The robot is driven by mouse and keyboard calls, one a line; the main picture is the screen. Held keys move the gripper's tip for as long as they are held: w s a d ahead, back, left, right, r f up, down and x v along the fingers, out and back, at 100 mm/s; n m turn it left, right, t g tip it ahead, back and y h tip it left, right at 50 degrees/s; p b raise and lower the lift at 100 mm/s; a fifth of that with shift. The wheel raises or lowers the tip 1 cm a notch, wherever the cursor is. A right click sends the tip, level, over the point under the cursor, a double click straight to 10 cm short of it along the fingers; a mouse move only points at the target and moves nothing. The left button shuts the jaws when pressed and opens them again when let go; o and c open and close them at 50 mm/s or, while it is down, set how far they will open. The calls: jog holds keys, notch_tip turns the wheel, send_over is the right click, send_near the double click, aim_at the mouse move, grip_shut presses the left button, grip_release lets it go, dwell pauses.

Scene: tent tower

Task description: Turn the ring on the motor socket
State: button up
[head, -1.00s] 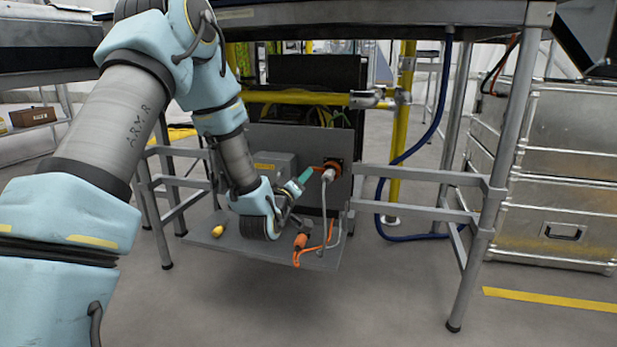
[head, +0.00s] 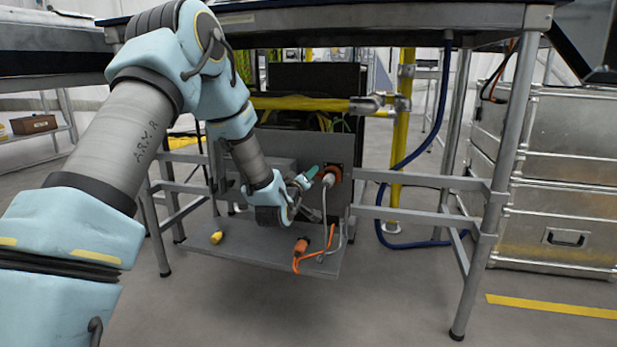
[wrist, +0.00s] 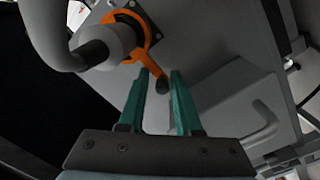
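The motor socket's orange ring (head: 334,170) sits on a grey upright panel (head: 345,148) under the table. In the wrist view the orange ring (wrist: 152,38) has a short lever (wrist: 152,68) with a dark tip. A grey plug (wrist: 98,45) with a thick grey cable sits in the socket. My gripper (wrist: 161,75) has teal fingers that are apart, with the lever's dark tip between them. Visible gaps lie on both sides of the tip. In the head view my gripper (head: 312,172) is just left of the ring, and the lever cannot be made out.
An orange connector (head: 301,245) with an orange cable lies on the low grey shelf (head: 265,250). A small yellow object (head: 216,237) lies at the shelf's left. The tabletop (head: 400,22) overhangs above. Metal legs and a blue hose (head: 432,135) stand to the right.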

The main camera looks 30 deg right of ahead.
jog(key=shift+a+f, duration=0.1)
jog(key=shift+f, duration=0.1)
grip_shut()
